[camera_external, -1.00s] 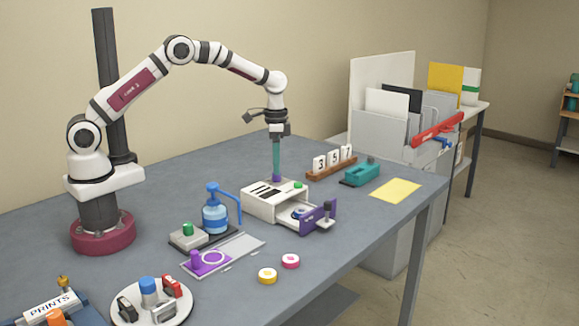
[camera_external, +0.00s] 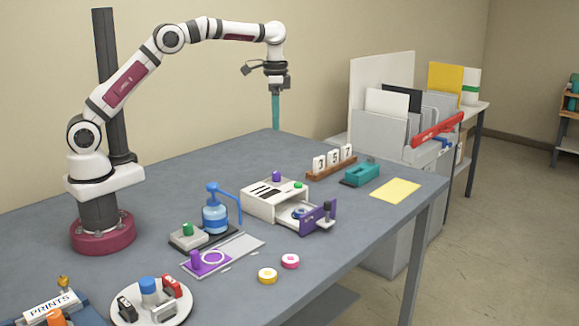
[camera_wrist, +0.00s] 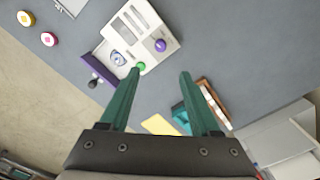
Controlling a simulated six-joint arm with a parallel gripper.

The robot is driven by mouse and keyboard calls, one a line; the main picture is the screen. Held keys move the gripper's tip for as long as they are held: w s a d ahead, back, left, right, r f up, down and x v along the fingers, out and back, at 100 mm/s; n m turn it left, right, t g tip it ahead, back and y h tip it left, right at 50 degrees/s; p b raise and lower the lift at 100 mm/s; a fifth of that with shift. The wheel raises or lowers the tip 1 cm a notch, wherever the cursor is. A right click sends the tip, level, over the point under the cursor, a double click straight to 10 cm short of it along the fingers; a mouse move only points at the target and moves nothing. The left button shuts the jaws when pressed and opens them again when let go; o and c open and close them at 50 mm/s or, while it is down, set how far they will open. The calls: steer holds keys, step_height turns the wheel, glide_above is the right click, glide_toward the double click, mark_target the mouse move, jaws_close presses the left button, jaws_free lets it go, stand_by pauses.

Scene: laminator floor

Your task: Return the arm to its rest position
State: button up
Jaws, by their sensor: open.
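My gripper (camera_external: 276,121) hangs fingers-down above the far part of the table, well clear of the white device below it. In the wrist view my gripper's (camera_wrist: 162,75) two teal fingers are apart with nothing between them. The white device (camera_external: 262,204) has a purple knob (camera_external: 277,176) and a green button (camera_external: 298,184) on top, and its front drawer with a purple face (camera_external: 318,217) is pulled out. In the wrist view the purple knob (camera_wrist: 160,45) stands on the device, apart from the fingers.
A blue pump bottle (camera_external: 215,216), a teal tool (camera_external: 361,174), a wooden number block stand (camera_external: 331,169) and a yellow sheet (camera_external: 395,190) are on the table (camera_external: 345,240). A black post (camera_external: 108,80) stands behind my arm. The air around my gripper is clear.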

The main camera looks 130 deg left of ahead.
steer(key=w+d+r+m, duration=0.2)
steer(key=w+d, duration=0.1)
steer(key=d, duration=0.5)
steer(key=w+d+r+m, duration=0.2)
steer(key=w+d, duration=0.1)
steer(key=d, duration=0.5)
steer(key=w+d+r+m, duration=0.2)
steer(key=w+d+m, duration=0.1)
steer(key=d, duration=0.6)
steer(key=s+d+f+m+y, duration=0.1)
steer(key=s+d+f+m, duration=0.2)
steer(key=s+d, duration=0.4)
steer(key=s+d+f+m, duration=0.4)
steer(key=s+d, duration=0.2)
steer(key=d, duration=0.6)
steer(key=shift+s+m+y, duration=0.4)
